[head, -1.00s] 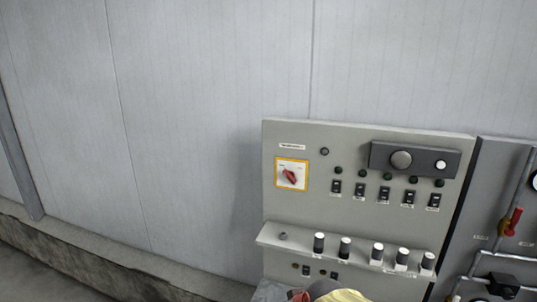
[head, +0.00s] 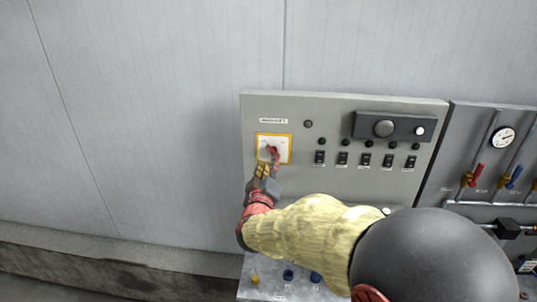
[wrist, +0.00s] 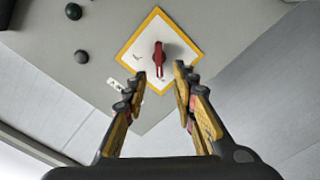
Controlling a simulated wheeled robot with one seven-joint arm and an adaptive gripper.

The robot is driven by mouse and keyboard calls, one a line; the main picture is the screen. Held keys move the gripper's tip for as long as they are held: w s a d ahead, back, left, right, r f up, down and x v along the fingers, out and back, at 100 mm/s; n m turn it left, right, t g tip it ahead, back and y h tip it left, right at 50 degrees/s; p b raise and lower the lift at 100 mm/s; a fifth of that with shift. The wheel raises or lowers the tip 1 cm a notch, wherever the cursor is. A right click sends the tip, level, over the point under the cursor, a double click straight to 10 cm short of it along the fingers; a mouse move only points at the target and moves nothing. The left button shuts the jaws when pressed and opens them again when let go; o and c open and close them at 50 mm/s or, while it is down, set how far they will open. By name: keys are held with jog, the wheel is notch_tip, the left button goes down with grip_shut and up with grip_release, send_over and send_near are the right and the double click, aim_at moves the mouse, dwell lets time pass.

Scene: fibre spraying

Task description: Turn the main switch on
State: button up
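The main switch is a red rotary handle (wrist: 160,58) on a white plate with a yellow border (wrist: 137,43). The plate (head: 287,136) is at the upper left of the grey control panel in the head view. In the wrist view the plate looks like a diamond and the handle lies along its diagonal. My gripper (wrist: 160,74) is open, its two yellow-and-black fingers at either side of the handle's lower end. I cannot tell whether they touch it. In the head view my gripper (head: 267,163) partly covers the handle.
Right of the switch, the control panel (head: 345,107) carries several black rocker switches (head: 343,158) below small lamps. Above them is a dark box (head: 405,126) with round knobs. A neighbouring panel has pipes, valves and a gauge (head: 502,138). The wall on the left is clear.

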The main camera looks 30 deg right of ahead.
aim_at(271, 153)
jog(key=x, duration=0.6)
jog(key=shift+w+d, duration=0.25)
jog(key=shift+d, duration=0.1)
jog(key=shift+c, duration=0.7)
grip_shut()
